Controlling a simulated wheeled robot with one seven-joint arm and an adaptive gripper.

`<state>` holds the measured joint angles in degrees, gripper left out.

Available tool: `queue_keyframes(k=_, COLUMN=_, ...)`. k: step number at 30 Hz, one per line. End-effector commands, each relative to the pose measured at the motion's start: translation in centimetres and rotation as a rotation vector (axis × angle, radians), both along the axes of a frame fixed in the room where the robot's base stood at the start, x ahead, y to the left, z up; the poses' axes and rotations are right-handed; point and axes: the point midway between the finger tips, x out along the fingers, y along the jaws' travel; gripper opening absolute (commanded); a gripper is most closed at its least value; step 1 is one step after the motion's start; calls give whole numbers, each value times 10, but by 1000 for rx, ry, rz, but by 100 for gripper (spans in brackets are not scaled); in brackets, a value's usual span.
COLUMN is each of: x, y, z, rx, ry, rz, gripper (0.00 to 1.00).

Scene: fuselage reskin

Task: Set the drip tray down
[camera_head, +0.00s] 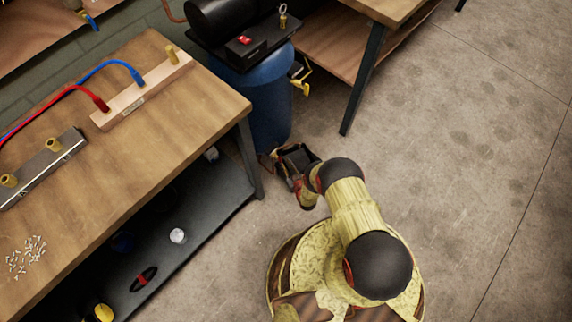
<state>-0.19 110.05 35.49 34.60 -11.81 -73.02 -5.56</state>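A small dark open box, which looks like the drip tray (299,156), is at the end of my arm, beside the foot of the blue tank (268,108). My gripper (284,168) is right at the tray and appears to touch it. The fingers are small and partly hidden by the tray and my wrist, so their closure on it is unclear. I cannot tell whether the tray's underside rests on the floor or is just above it. A yellow-handled valve (301,86) sticks out from the tank's right side, above and behind the tray.
A wooden workbench (190,120) with a dark lower shelf (205,195) stands left; its front leg (250,158) is close to my gripper. Another table's leg (363,80) stands behind right. Concrete floor (480,150) is clear to the right.

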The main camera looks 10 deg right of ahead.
Motion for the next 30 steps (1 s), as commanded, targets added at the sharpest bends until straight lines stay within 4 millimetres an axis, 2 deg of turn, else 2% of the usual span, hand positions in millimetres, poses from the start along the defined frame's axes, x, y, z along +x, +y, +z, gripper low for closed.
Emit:
queue_keyframes(k=6, x=-1, y=0, z=3, rx=0, ry=1, rz=0, gripper=23)
queue_keyframes(k=11, x=-25, y=-6, z=12, rx=0, ry=3, rz=-1, gripper=23)
queue_keyframes(k=21, x=-88, y=-20, z=33, rx=0, ry=2, rz=-2, gripper=23)
queue_keyframes(k=25, x=-103, y=-22, z=36, rx=1, ry=0, rz=0, gripper=23)
queue_keyframes(k=30, x=-112, y=-24, z=38, rx=-1, ry=1, rz=-1, gripper=23)
